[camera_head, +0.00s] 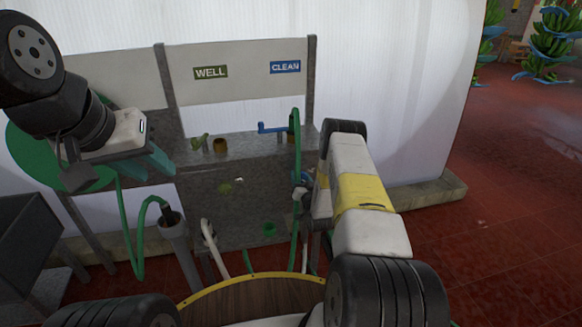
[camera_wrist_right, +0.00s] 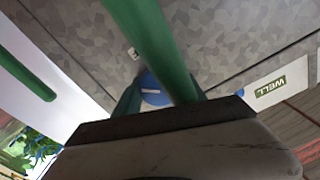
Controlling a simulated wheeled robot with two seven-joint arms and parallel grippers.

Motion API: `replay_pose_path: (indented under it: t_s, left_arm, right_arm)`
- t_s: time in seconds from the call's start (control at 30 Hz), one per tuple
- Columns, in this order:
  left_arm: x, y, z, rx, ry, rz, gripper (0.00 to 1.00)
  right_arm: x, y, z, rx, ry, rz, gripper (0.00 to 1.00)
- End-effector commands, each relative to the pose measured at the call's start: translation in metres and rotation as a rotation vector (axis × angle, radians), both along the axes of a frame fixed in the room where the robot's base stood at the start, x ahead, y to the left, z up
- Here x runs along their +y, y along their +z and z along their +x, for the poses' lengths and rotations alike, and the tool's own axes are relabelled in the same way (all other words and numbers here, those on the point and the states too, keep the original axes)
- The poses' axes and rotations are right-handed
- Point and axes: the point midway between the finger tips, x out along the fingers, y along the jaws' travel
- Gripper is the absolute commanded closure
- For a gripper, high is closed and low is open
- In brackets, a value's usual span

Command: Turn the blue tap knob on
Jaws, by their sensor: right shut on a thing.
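The blue tap knob (camera_wrist_right: 152,90) is a round disc with a white mark, seen between my right gripper's fingers (camera_wrist_right: 160,100) in the right wrist view. My right gripper is shut on it, and a green hose crosses in front of part of the knob. A blue tap spout (camera_head: 272,128) stands on the grey counter below the CLEAN sign (camera_head: 285,67). My left gripper (camera_head: 152,165) is at the left, away from the taps; its finger gap is unclear.
A green tap (camera_head: 199,142) stands below the WELL sign (camera_head: 210,72). A green hose (camera_head: 297,150) hangs close beside my right arm. Another green hose (camera_head: 123,210) hangs at the left. A dark bin (camera_head: 25,235) stands at the far left. Red floor is open at the right.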

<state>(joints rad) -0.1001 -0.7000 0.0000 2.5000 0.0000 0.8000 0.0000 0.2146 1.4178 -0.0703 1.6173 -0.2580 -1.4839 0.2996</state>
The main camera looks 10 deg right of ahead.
Motion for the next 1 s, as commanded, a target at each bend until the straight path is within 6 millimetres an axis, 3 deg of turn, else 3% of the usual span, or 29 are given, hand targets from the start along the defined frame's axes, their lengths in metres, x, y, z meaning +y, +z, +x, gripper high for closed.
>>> replay_pose_path:
  t_s: [0.5,1.0]
  left_arm:
    - [0.0,0.0,0.0,0.0,0.0,0.0,0.64]
    - [0.0,0.0,0.0,0.0,0.0,0.0,0.64]
  right_arm:
    - [-0.0003,-0.0018,-0.001,-0.011,0.0,-0.447,0.93]
    - [-0.0009,-0.0019,-0.0012,-0.017,-0.001,-0.628,0.93]
